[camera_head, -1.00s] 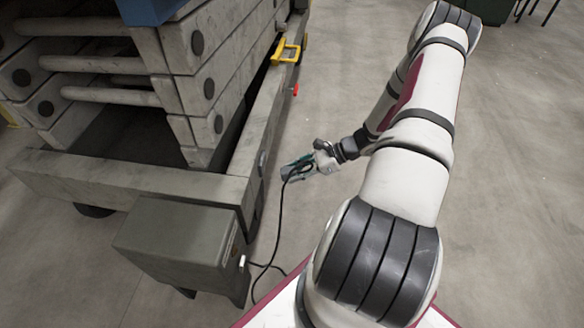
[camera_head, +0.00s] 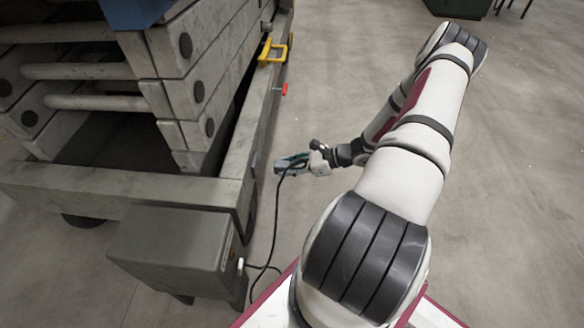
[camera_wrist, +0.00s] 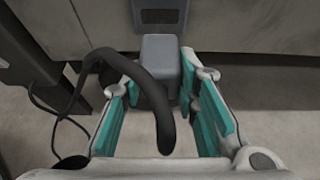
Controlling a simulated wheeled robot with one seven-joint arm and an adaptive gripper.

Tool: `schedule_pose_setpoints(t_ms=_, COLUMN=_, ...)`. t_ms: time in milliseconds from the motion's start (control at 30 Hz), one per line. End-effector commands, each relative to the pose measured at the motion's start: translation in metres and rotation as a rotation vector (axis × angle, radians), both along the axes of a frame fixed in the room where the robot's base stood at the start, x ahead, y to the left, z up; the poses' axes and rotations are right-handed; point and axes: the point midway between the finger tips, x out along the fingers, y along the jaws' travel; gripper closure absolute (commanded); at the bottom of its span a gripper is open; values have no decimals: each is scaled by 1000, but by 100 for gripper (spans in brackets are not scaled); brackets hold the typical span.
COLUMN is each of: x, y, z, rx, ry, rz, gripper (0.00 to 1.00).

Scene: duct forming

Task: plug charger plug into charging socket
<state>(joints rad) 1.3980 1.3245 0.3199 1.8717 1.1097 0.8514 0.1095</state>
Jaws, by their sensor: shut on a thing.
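The charger plug (camera_wrist: 161,56) is a grey block with a thick black cable (camera_wrist: 135,68) looping over it in the wrist view. My gripper (camera_wrist: 160,85), with teal pads, is shut on the plug and points it at the machine's side. A dark rectangular plate (camera_wrist: 160,16), which looks like the charging socket, is straight ahead at the top edge, apart from the plug. In the head view my gripper (camera_head: 290,164) hangs just right of the machine's lower beam. The plug is small there, and I cannot make out the socket.
The concrete-coloured machine frame (camera_head: 110,195) fills the left. A grey box (camera_head: 172,250) at its corner has the cable (camera_head: 253,266) running from it to my gripper. A yellow bracket (camera_head: 272,50) and a red knob (camera_head: 284,89) stick out farther back. Open floor lies right.

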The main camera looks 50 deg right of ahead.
Motion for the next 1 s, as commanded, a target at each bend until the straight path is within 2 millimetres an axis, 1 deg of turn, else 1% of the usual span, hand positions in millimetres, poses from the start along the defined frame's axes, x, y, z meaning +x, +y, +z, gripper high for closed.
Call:
schedule_pose_setpoints(t_ms=200, x=16, y=13, z=0, rx=0, ry=0, rz=1, gripper=97)
schedule_pose_setpoints(t_ms=433, x=29, y=23, z=0, rx=0, ry=0, rz=1, gripper=97)
schedule_pose_setpoints(t_ms=633, x=34, y=26, z=0, rx=0, ry=0, rz=0, gripper=97)
schedule_pose_setpoints(t_ms=1000, x=34, y=27, z=0, rx=0, ry=0, rz=0, gripper=97)
